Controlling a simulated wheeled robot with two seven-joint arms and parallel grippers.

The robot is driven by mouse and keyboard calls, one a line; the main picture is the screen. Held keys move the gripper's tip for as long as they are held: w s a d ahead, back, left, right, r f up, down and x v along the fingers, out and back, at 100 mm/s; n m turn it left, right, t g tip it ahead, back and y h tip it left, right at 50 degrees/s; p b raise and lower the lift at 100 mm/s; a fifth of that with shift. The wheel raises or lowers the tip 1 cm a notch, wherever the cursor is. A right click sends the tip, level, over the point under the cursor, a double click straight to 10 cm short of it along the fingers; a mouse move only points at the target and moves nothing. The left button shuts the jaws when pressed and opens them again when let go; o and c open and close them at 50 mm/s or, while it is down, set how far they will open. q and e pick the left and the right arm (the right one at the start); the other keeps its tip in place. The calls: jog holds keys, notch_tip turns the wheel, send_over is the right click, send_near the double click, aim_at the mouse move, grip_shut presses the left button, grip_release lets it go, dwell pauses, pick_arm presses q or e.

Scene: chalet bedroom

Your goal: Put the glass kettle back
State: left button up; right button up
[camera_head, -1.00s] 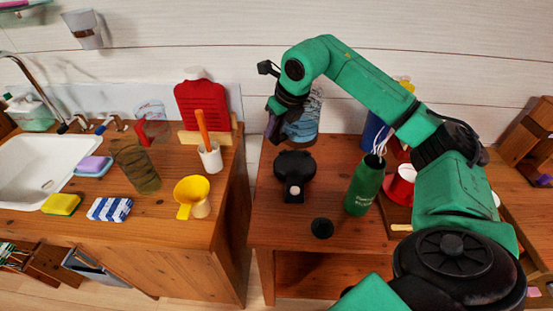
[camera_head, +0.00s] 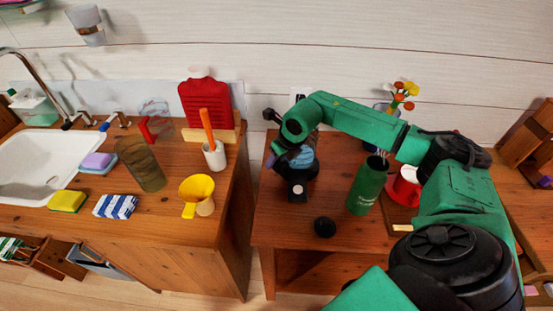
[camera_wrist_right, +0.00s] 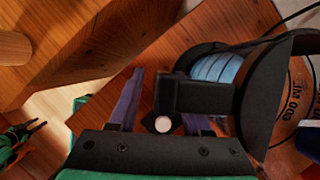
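The glass kettle (camera_head: 306,160) has a black handle and a bluish, striped-looking body. It is right over the round black base, whose front, with a small pale knob (camera_head: 298,190), shows below. I cannot tell whether kettle and base touch. My right gripper (camera_head: 278,152) is at the kettle's left side. In the right wrist view its fingers (camera_wrist_right: 160,85) straddle the black handle (camera_wrist_right: 190,95), which hides part of one finger. A little gap shows beside the other finger. The pale knob also shows there between the fingers (camera_wrist_right: 163,125). My left gripper is not in view.
A green bottle (camera_head: 366,186) and a red-and-white mug (camera_head: 404,186) stand right of the kettle. A round black piece (camera_head: 324,227) lies near the front of the wooden table (camera_head: 280,236). A sink counter (camera_head: 150,225) stands left across a narrow gap.

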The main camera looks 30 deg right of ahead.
jog(key=shift+s+d+r, duration=0.1)
jog(key=shift+r, duration=0.2)
jog(key=b+v, duration=0.2)
jog(key=v, duration=0.9)
jog(key=shift+b, duration=0.4)
jog(key=shift+s+r, duration=0.1)
jog(key=shift+r, duration=0.05)
